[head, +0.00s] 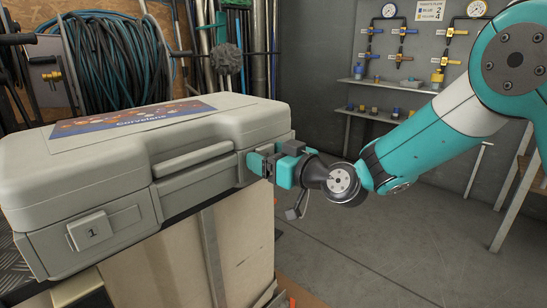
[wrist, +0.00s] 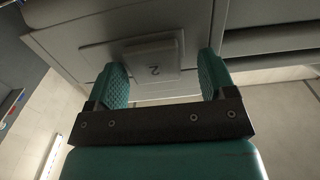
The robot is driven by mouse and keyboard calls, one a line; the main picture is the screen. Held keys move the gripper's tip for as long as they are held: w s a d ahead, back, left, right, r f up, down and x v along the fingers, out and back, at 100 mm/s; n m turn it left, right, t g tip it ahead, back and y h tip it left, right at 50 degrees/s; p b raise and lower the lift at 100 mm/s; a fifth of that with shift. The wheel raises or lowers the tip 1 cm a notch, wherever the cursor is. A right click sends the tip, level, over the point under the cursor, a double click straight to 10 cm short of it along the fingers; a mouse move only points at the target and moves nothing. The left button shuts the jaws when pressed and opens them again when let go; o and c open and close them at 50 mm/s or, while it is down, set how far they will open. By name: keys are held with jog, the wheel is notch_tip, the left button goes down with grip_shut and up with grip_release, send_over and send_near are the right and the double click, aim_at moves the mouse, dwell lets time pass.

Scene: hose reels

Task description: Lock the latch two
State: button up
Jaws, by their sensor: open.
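A closed grey case (head: 110,160) with a coloured label on its lid stands on a pale box. Latch one (head: 88,231), marked "1", is on its front at the left. Latch two (wrist: 153,60), marked with a "2" that appears upside down, shows in the wrist view. In the head view my gripper (head: 256,164) is at the right end of the case front and hides latch two. In the wrist view my gripper (wrist: 163,82) is open, with one teal finger on each side of latch two. I cannot tell whether the fingers touch it.
The case handle (head: 193,158) is left of my gripper. A hose reel (head: 115,60) stands behind the case. A wall shelf (head: 385,85) with small items and gauges is at the back. The floor (head: 400,240) at right is mostly clear.

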jog(key=b+v, duration=0.4)
jog(key=v, duration=1.3)
jog(key=shift+s, duration=0.2)
jog(key=shift+d, duration=0.1)
